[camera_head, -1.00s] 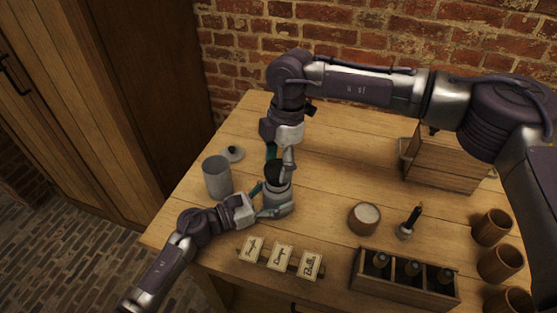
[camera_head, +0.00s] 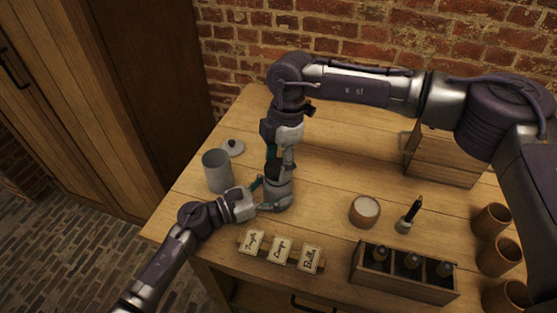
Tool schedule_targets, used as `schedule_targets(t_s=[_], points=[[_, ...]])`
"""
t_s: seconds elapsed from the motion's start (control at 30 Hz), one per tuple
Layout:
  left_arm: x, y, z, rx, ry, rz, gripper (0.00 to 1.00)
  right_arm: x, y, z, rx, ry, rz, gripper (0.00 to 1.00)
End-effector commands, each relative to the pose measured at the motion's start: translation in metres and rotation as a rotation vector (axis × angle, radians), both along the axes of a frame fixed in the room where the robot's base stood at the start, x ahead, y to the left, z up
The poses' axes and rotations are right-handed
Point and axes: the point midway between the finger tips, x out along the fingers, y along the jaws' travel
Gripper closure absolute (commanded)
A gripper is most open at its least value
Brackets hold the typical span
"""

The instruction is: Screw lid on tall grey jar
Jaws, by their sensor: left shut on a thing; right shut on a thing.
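A grey jar (camera_head: 279,198) stands near the middle of the table, largely hidden by my grippers. My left gripper (camera_head: 264,198) is shut on its side from the left. My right gripper (camera_head: 273,168) comes down from above and is shut on a dark lid-like piece (camera_head: 272,171) at the jar's top. Whether that piece is seated on the jar cannot be told. An open grey cylindrical jar (camera_head: 217,172) stands untouched to the left. A grey lid with a dark knob (camera_head: 233,148) lies flat behind it.
Three lettered cards (camera_head: 280,251) stand at the front edge. To the right are a wooden cup with pale contents (camera_head: 364,211), a dark-handled tool (camera_head: 407,220), a compartment box with bottles (camera_head: 400,285), a wooden crate (camera_head: 440,160) and wooden mugs (camera_head: 498,258).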

Motion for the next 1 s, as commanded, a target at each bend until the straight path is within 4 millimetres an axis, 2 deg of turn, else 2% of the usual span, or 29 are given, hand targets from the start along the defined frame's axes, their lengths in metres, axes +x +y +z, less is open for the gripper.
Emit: schedule_targets(t_s=[0.63,0.67,0.73,0.83,1.0], points=[[0.0,0.0,0.0,0.001,0.0,0.0,0.92,0.0,0.0,-0.012,0.0,0.001,-0.001,0.48],[0.0,0.0,0.0,0.001,0.0,0.0,1.0,0.0,0.0,-0.012,0.0,0.001,-0.001,0.48],[0.0,0.0,0.0,0.0,0.001,0.001,1.0,0.0,0.0,-0.011,-0.001,0.001,-0.019,0.48],[0.0,0.0,0.0,0.001,0.0,0.001,1.0,-0.001,0.0,-0.011,-0.002,0.0,-0.125,0.48],[0.0,0.0,0.0,0.001,0.0,0.001,1.0,-0.001,0.0,-0.011,-0.001,-0.001,-0.407,0.48]])
